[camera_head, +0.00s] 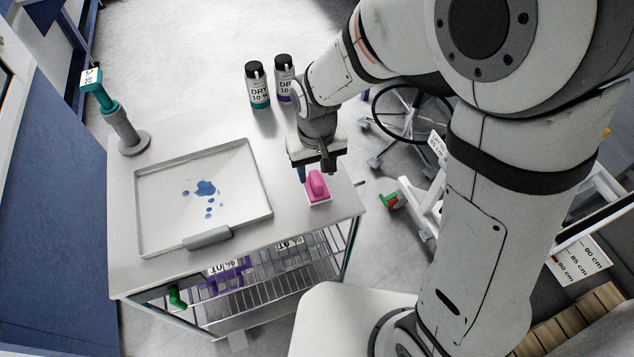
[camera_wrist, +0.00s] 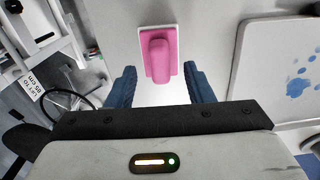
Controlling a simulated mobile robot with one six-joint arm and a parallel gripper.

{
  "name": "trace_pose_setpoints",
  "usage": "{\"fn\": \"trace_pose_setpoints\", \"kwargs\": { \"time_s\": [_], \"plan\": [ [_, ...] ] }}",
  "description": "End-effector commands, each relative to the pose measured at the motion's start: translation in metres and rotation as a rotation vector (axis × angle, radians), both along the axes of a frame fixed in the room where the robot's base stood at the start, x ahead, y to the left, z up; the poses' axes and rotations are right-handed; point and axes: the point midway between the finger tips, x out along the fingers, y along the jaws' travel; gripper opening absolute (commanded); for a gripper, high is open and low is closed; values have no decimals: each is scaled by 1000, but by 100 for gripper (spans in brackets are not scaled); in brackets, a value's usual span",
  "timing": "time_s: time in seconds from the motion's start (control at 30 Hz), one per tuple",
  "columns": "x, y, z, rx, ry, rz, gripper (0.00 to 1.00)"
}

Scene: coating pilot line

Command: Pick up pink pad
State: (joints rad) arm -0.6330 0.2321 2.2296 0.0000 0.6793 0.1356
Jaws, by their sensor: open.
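The pink pad (camera_head: 317,186) lies on a small white base near the right front corner of the table. It has a raised pink grip on top. In the wrist view the pink pad (camera_wrist: 158,58) sits ahead of my fingers, roughly centred between them. My gripper (camera_head: 318,172) is just above and beside the pad in the head view. In the wrist view my gripper (camera_wrist: 158,85) shows two blue fingers spread apart with nothing between them. I cannot tell the exact height gap.
A white tray (camera_head: 150,233) with blue spots lies left of the pad. Two bottles, one teal-banded (camera_head: 257,86) and one purple-banded (camera_head: 285,78), stand at the back. A teal-handled tool (camera_head: 122,123) stands at the back left. The table edge is close to the pad.

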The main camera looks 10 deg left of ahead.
Motion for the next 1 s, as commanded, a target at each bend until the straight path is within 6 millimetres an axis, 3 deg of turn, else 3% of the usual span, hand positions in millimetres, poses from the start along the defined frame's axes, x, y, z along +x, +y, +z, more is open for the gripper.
{"fn": "trace_pose_setpoints", "kwargs": {
  "time_s": [0.3, 0.57, 0.9, 1.0],
  "plan": [
    [2, 1, -38, -1, 2, 0, 47],
    [2, 1, -41, 0, 1, 1, 47],
    [2, 1, -41, 0, 0, 1, 21],
    [2, 2, -41, 0, 0, 2, 20]
  ]
}}
